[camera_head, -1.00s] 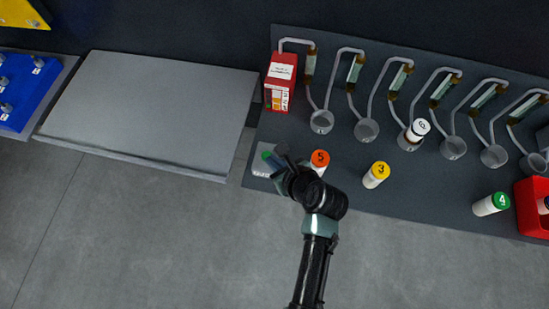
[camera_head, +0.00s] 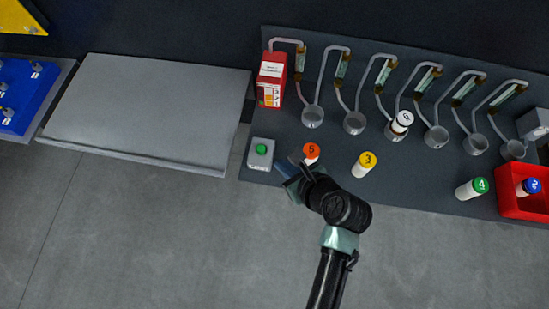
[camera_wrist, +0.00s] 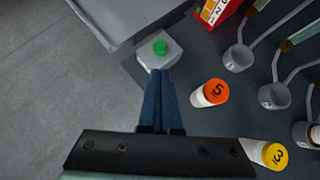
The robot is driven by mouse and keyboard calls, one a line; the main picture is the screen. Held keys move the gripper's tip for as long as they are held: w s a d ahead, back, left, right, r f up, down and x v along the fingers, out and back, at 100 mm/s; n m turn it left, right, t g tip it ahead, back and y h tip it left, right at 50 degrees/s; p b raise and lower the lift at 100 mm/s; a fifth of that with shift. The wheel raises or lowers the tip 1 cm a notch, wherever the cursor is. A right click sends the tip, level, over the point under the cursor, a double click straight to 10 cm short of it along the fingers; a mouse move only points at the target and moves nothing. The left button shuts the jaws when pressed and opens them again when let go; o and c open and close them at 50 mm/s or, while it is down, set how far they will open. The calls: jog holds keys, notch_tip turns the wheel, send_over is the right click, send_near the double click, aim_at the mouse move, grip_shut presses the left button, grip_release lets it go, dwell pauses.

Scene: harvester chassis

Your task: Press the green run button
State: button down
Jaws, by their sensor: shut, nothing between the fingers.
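The green run button (camera_head: 262,149) sits on top of a small light-grey box (camera_head: 259,163) at the left end of the dark bench. The button also shows in the wrist view (camera_wrist: 160,47), on its box (camera_wrist: 172,60), just beyond my fingertips. My gripper (camera_head: 289,177) is shut and empty, to the right of and nearer than the button box in the head view. In the wrist view my two blue fingers (camera_wrist: 158,74) lie together and point toward the box, overlapping its near edge in the picture. I cannot tell whether they touch it.
An orange-capped bottle marked 5 (camera_head: 311,153) stands close to my gripper, and a yellow-capped bottle marked 3 (camera_head: 364,163) is farther right. A red box (camera_head: 271,79) stands behind the button box. A grey plate (camera_head: 150,110) lies to the left.

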jog(key=v, duration=0.4)
jog(key=shift+s+d+r, duration=0.1)
jog(key=shift+d+r, duration=0.05)
jog(key=shift+r, duration=0.05)
dwell(0.8)
jog(key=w+r+n+t+h, duration=0.2)
jog(key=w+r+n+t, duration=0.35)
jog(key=r, duration=0.75)
jog(key=w+r+n+t+h, duration=0.1)
jog(key=w+r+n+t, duration=0.1)
jog(key=w+r+n, duration=0.9)
jog(key=s+a+r+n+t, duration=0.1)
jog(key=s+r+n+t, duration=0.15)
jog(key=r, duration=0.85)
jog(key=s+a+r+n+t, duration=0.1)
jog(key=a+r+n+t, duration=0.15)
jog(key=r, duration=0.75)
jog(key=s+a+r+n+t, duration=0.1)
jog(key=s+r+n+t, duration=0.2)
jog(key=r, duration=0.6)
jog(key=s+a+r+n+t+h, duration=0.1)
jog(key=s+r+n+t, duration=0.3)
jog(key=s+r, duration=0.3)
notch_tip(320, 180, up, 2)
jog(key=shift+s+a+r+n+h, duration=0.15)
jog(key=shift+s+a+n+h, duration=0.15)
jog(key=shift+n, duration=0.45)
